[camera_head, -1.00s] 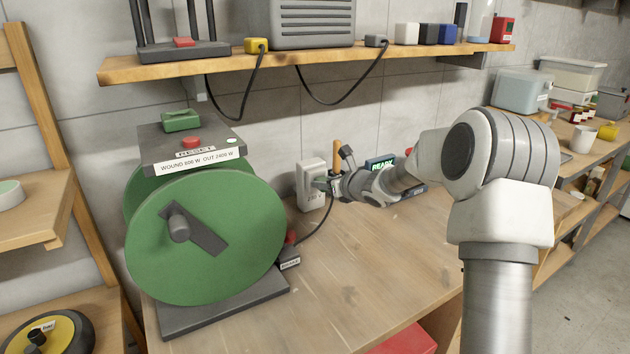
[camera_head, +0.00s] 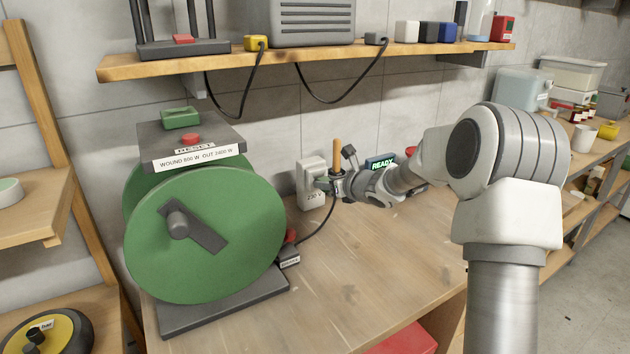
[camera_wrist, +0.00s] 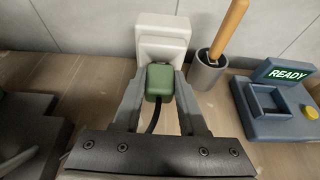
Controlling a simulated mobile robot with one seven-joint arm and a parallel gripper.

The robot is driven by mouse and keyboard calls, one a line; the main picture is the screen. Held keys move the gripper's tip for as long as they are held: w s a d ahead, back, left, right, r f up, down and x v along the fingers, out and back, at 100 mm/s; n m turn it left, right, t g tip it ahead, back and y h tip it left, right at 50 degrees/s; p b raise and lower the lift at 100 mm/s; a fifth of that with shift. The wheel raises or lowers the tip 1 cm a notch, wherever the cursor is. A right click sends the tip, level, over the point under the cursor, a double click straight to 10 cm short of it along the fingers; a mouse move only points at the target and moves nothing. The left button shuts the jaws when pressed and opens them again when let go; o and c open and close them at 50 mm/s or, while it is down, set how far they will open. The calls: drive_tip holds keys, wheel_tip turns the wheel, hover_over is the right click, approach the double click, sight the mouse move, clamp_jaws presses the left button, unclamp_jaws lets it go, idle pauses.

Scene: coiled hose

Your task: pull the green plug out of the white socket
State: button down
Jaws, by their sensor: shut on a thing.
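The white socket (camera_head: 309,184), marked 230 V, stands upright on the bench against the wall. The green plug (camera_wrist: 160,82) sits between my gripper's fingers in the wrist view, in front of the white socket (camera_wrist: 163,33). A black cord runs from the plug down toward the reel. My gripper (camera_head: 326,185) is shut on the plug; it also shows in the wrist view (camera_wrist: 160,90). I cannot tell whether the plug's pins are still inside the socket; a small gap seems to show in the head view.
A green hose reel (camera_head: 205,237) stands at the left of the bench. A grey cup with a wooden handle (camera_wrist: 208,68) is just right of the socket, and a blue READY device (camera_wrist: 278,105) lies further right. A shelf (camera_head: 300,62) hangs above. The bench front is clear.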

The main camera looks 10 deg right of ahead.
drive_tip(key=shift+s+d+b, duration=0.25)
drive_tip(key=shift+s+b, duration=0.05)
drive_tip(key=shift+s, duration=0.3)
drive_tip(key=shift+s+d+b, duration=0.3)
drive_tip(key=shift+s, duration=0.35)
drive_tip(key=shift+s+d+b, duration=0.25)
drive_tip(key=shift+s+b, duration=0.05)
drive_tip(key=shift+s, duration=0.3)
